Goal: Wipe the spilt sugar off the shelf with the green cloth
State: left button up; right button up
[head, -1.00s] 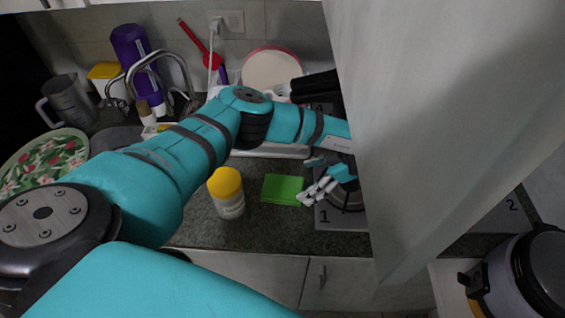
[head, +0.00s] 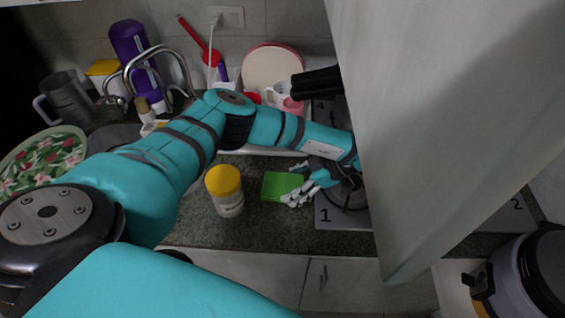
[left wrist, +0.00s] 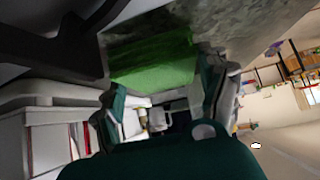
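The green cloth (head: 279,186) lies flat on the dark counter, right of a yellow-lidded jar. My left gripper (head: 296,184) is at the cloth's right edge in the head view, its fingers apart. In the left wrist view the cloth (left wrist: 155,62) shows just beyond the spread fingers of the left gripper (left wrist: 168,95), with nothing held between them. Whether a fingertip touches the cloth I cannot tell. I make out no spilt sugar or shelf holding it. My right gripper is not in view.
The yellow-lidded jar (head: 225,192) stands close left of the cloth. A stove plate (head: 340,215) is to its right, and a large pale panel (head: 440,130) blocks the right side. A cooker (head: 520,275) is at the lower right. Cups (head: 280,97) stand behind my arm.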

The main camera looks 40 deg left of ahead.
aim_at(295, 185)
pick_arm(q)
jog(key=c, duration=0.4)
jog(key=shift+c, duration=0.2)
jog(key=shift+r+p, duration=2.15)
jog(key=shift+r, duration=0.9)
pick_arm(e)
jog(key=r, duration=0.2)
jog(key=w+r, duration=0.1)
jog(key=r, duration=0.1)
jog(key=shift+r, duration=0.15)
